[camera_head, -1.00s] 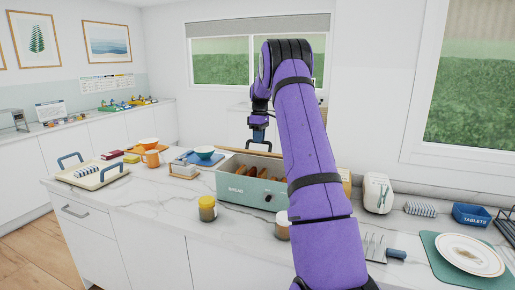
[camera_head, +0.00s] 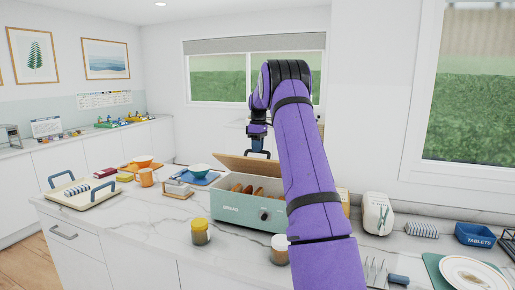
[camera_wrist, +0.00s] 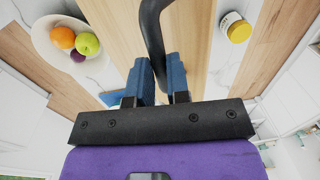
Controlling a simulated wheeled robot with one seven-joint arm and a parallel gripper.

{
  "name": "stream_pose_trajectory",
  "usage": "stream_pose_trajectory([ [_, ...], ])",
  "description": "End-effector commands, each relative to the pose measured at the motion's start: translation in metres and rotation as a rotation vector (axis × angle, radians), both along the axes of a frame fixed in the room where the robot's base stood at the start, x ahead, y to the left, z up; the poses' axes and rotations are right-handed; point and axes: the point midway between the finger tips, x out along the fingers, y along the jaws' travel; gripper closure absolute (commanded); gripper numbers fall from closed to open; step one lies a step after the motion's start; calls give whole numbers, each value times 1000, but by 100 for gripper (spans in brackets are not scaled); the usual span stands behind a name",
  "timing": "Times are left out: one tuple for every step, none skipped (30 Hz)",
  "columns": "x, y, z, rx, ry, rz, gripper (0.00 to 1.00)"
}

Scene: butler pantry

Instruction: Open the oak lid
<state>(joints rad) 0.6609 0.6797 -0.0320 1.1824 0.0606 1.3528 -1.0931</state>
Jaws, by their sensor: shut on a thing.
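The oak lid (camera_head: 252,166) is tilted up at the back of the pale green bread bin (camera_head: 238,208), its underside facing the head camera. Bread shows in the open bin below it. My gripper (camera_head: 259,154) is at the lid's raised edge. In the wrist view, the blue fingers of my gripper (camera_wrist: 161,75) are shut on the dark curved handle (camera_wrist: 153,28) against the lid's wooden face (camera_wrist: 114,35). My arm hides the bin's right end.
Jars (camera_head: 200,232) stand in front of the bin. A tray with blue handles (camera_head: 84,196), an orange mug (camera_head: 146,178) and a teal bowl (camera_head: 198,170) are left. A white toaster-like item (camera_head: 378,213) and plate (camera_head: 470,272) are right.

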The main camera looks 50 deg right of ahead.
Motion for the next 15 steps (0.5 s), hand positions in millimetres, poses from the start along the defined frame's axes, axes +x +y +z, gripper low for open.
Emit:
stream_pose_trajectory([
  [0,-1,-1,-2,-1,-1,81],
  [0,-1,-1,-2,-1,-1,74],
  [0,-1,-1,-2,-1,-1,65],
  [0,-1,-1,-2,-1,-1,58],
  [0,-1,-1,-2,-1,-1,58],
  [0,-1,-1,-1,1,-1,58],
  [0,-1,-1,-1,0,-1,58],
  [0,-1,-1,-1,1,-1,58],
  [0,-1,-1,-1,1,-1,58],
  [0,-1,-1,-1,1,-1,58],
  [0,-1,-1,-1,1,-1,58],
  [0,-1,-1,-1,1,-1,58],
  [0,-1,0,-1,1,-1,58],
  [0,-1,2,-1,0,-1,58],
  [0,-1,4,-2,-1,-1,58],
])
